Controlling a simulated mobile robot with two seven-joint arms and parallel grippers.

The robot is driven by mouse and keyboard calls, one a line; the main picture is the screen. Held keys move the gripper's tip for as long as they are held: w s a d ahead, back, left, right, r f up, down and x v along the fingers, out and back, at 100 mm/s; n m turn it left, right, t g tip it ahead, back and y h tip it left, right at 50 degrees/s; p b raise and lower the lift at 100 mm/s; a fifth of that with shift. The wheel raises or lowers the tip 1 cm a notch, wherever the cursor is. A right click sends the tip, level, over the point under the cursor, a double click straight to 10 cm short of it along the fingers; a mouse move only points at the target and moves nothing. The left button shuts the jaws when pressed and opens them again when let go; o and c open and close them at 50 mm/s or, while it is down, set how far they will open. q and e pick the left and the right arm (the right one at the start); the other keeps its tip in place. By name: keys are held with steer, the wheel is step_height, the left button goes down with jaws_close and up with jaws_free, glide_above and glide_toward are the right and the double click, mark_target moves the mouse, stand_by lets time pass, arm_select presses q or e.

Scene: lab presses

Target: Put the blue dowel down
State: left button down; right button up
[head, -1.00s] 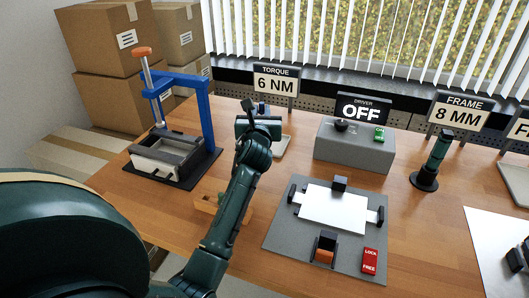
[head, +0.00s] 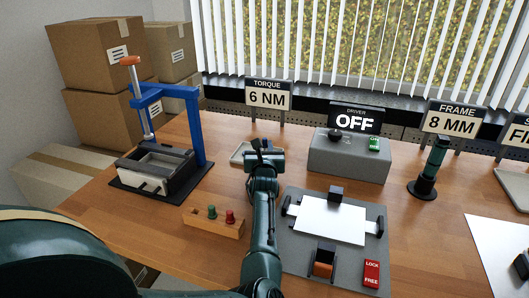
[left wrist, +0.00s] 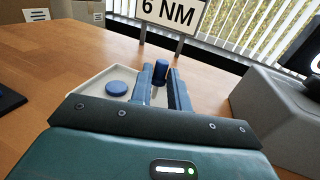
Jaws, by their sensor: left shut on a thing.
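The blue dowel (left wrist: 161,68) stands between the fingers of my left gripper (left wrist: 164,84) in the left wrist view. My left gripper (head: 264,146) is shut on it, at the right side of a shallow pale tray (head: 238,156). The tray also shows in the left wrist view (left wrist: 84,92), with a round blue disc (left wrist: 116,88) on it. The dowel's lower end is hidden, so I cannot tell whether it touches the tray. My right gripper is not in view.
A wooden block (head: 200,223) holds a green dowel (head: 212,211) and a red dowel (head: 230,215). A blue-framed press (head: 194,120) stands left, the grey driver box (head: 345,160) right. A grey fixture plate (head: 300,250) lies in front. A "6 NM" sign (head: 268,98) stands behind.

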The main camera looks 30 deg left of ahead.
arm_select(q)
steer(key=shift+f, duration=0.45)
steer(key=shift+f+b, duration=0.35)
steer(key=shift+b, duration=0.05)
steer(key=c, duration=1.3)
jaws_free()
steer(key=shift+r, duration=0.15)
steer(key=shift+c, duration=0.2)
